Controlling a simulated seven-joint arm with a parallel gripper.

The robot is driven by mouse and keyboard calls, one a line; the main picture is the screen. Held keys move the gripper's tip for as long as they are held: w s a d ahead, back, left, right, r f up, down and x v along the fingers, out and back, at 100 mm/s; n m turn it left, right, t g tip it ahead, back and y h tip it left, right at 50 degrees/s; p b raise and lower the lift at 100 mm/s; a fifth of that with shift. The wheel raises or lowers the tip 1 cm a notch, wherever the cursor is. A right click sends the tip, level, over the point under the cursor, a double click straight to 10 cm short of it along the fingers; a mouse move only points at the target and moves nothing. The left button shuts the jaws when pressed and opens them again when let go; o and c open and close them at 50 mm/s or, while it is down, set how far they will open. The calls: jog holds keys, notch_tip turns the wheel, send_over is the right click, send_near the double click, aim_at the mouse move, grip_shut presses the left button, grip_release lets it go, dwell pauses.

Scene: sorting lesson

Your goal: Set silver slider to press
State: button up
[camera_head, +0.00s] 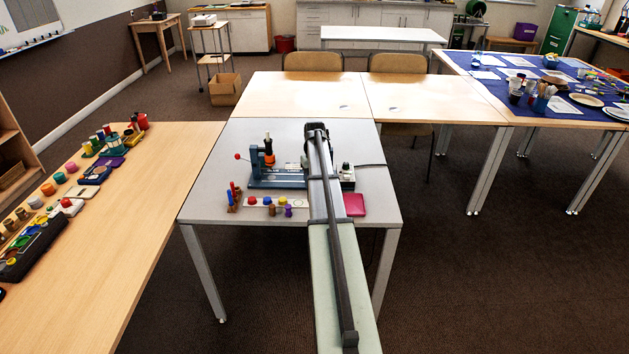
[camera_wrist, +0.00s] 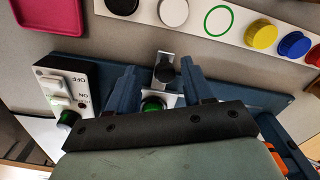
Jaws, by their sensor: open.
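My gripper (camera_wrist: 158,70) is open in the wrist view, its two blue-grey fingers pointing down at the machine. Between the fingers is a silver metal piece (camera_wrist: 162,57) with a dark round part, which may be the silver slider. A green round button (camera_wrist: 152,107) shows behind it, close to my gripper's palm. I see nothing gripped, and I cannot tell if the fingers touch the silver piece. The blue machine base (camera_wrist: 230,92) runs beneath; the head view shows it too (camera_head: 277,182). There my arm hides the gripper and the silver piece. No "press" label is readable.
A switch box (camera_wrist: 68,88) marked ON and OFF stands left of the fingers in the wrist view. A white strip (camera_wrist: 292,14) with coloured knobs and a red tray (camera_wrist: 48,12) lie beyond. In the head view, a red-balled lever (camera_head: 238,156) stands at the machine's left.

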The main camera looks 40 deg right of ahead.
notch_tip(320, 180, up, 14)
dwell(0.7)
jog(key=shift+f, duration=0.1)
dwell(0.4)
